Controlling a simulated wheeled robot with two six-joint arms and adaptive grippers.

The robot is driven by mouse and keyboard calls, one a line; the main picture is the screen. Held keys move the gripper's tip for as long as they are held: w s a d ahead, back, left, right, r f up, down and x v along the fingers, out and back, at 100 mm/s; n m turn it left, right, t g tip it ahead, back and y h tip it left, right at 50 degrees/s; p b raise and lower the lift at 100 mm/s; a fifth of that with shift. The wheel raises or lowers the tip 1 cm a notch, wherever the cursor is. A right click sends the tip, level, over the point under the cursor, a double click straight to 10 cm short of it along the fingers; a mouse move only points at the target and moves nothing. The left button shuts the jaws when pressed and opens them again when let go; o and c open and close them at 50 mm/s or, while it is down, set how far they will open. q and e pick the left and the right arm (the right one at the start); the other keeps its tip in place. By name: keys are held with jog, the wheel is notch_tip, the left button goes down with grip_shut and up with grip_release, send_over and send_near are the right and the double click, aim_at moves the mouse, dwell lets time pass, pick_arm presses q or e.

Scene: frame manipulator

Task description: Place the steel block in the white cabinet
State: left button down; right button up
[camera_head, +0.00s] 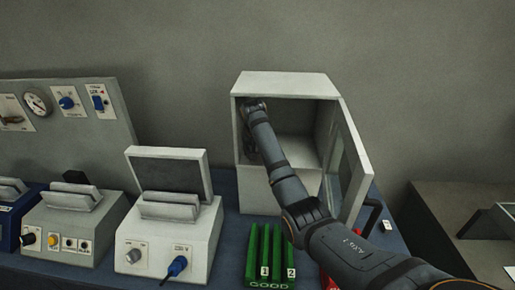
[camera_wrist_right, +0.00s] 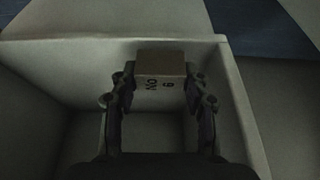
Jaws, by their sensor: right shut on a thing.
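The white cabinet (camera_head: 291,84) stands against the back wall with its glass-paned door (camera_head: 351,160) swung open to the right. My right arm reaches through its opening, and the right gripper (camera_head: 251,143) is inside near the left wall, mostly hidden by the arm. In the right wrist view, that gripper (camera_wrist_right: 161,88) is shut on the steel block (camera_wrist_right: 162,66), a small pale block with dark markings. The cabinet's inner walls (camera_wrist_right: 65,75) surround it. Whether the block touches the floor of the cabinet cannot be told. My left gripper is out of view.
Left of the cabinet is a white device (camera_head: 165,243) with a raised lid and knobs, with another device (camera_head: 68,228) beyond it. A green rack (camera_head: 263,262) marked GOOD stands in front, with something red beside it. A separate grey surface (camera_head: 470,205) is at right.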

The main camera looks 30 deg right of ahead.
jog(key=shift+w+d+r, duration=0.2)
jog(key=shift+w, duration=0.15)
jog(key=w+d, duration=0.1)
jog(key=w+p, duration=0.1)
jog(key=shift+w+d+f, duration=0.1)
jog(key=shift+w+d, duration=0.25)
jog(key=shift+f+p, duration=0.5)
jog(key=shift+p, duration=0.35)
jog(key=shift+f, duration=0.35)
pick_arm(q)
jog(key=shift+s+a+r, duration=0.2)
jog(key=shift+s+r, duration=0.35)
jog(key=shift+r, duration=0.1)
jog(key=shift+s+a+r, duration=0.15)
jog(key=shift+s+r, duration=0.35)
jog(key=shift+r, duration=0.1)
pick_arm(e)
jog(key=shift+s+a, duration=0.1)
jog(key=o, duration=1.3)
jog(key=shift+f, duration=0.15)
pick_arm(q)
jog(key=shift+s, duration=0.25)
